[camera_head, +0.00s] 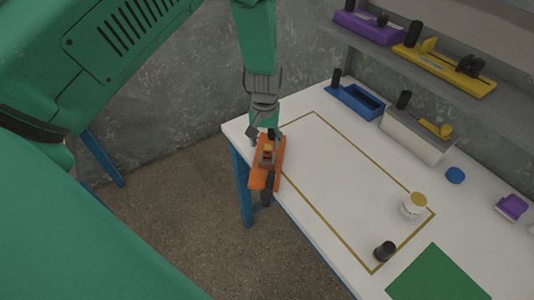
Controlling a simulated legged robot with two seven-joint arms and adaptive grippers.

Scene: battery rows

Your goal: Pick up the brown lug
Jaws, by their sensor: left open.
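My left gripper (263,130) is open and points down at the far left corner of the white table (330,185). It is directly above or at the top end of an orange holder (257,174), which sits at the table's edge. A small brownish-yellow piece (268,149) shows on the holder, close below the fingers; I cannot tell for certain whether it is the brown lug. Dark parts, one like a peg (268,187), also show on the holder. The fingers partly hide its upper end. My right gripper is not in view.
A white-and-yellow round piece (413,205) and a black cylinder (385,251) stand near a green mat (438,277). A blue tray (358,101), a grey-white box (418,134) and a blue cap (456,175) lie at the back, below a shelf (410,63). The table's middle is clear.

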